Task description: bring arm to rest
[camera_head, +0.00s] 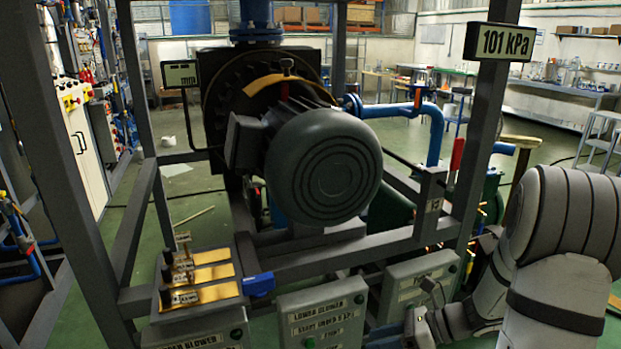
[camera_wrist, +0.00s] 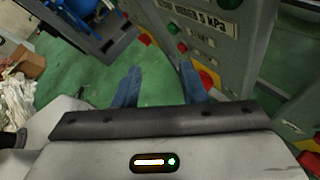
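My arm (camera_head: 565,250) is at the lower right of the head view, bent, with its wrist low beside the control boxes. My gripper (camera_wrist: 158,90) shows in the wrist view as two blue fingers standing apart with only green floor between them. It is open and empty. In the head view the hand is low near the bottom edge, in front of the boxes, and its fingertips are hard to make out there. In the wrist view the right finger appears close to a grey control box (camera_wrist: 228,50); I cannot tell if they touch.
A grey steel frame (camera_head: 340,247) carries a large dark motor (camera_head: 325,165). Control boxes (camera_head: 322,315) line its front, with three small levers on yellow plates (camera_head: 200,273) at left. A sign (camera_head: 503,43) reads 101 kPa. Cardboard and pale material (camera_wrist: 18,80) lie left in the wrist view.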

